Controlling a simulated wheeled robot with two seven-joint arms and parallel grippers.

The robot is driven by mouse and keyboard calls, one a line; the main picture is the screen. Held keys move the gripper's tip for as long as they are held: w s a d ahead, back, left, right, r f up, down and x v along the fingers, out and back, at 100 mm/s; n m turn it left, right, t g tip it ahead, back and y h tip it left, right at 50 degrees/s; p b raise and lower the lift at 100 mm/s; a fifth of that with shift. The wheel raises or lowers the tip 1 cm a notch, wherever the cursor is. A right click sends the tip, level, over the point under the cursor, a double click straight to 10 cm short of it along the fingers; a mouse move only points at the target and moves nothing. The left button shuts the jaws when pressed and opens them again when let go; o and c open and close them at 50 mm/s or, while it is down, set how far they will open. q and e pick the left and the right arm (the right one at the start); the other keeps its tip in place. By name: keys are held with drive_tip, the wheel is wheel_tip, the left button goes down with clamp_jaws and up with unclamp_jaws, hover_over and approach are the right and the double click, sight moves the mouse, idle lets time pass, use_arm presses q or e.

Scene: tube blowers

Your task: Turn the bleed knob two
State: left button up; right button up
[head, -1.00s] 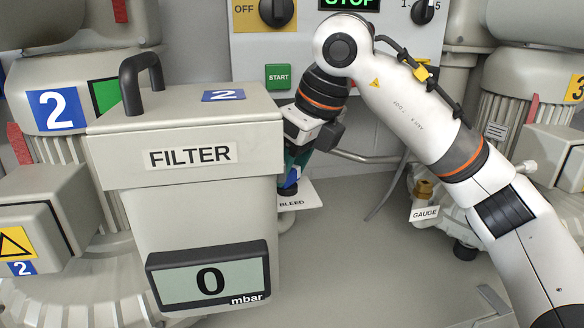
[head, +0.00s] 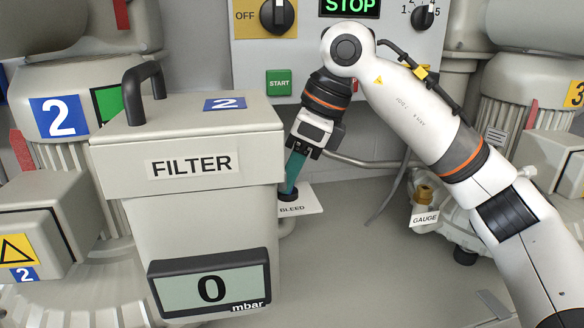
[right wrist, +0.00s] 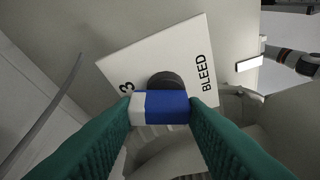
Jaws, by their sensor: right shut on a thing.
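The bleed knob (right wrist: 165,106) is a small blue and white bar on a dark round base, seen in the right wrist view. It sits at the white BLEED plate (right wrist: 195,62); the plate also shows a partly hidden figure like a 3. In the head view the plate (head: 312,198) stands right of the filter housing, and only a dark blue bit of the knob (head: 289,196) shows. My right gripper (right wrist: 160,110) has its green fingers shut on the knob, one at each end. My left gripper is not in view.
The grey filter box (head: 200,225) with a display (head: 210,283) reading 0 mbar stands close on the left. A gauge fitting (head: 424,192) is to the right. The control panel (head: 310,60) with a green START button (head: 278,81) is behind. Grey floor between is mostly clear.

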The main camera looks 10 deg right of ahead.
drive_tip(key=shift+r, duration=0.1)
drive_tip(key=o, duration=1)
drive_tip(key=shift+d+r, duration=0.15)
drive_tip(key=shift+r, duration=0.05)
drive_tip(key=b+v, duration=0.2)
drive_tip(key=v, duration=0.9)
drive_tip(key=shift+r, duration=0.25)
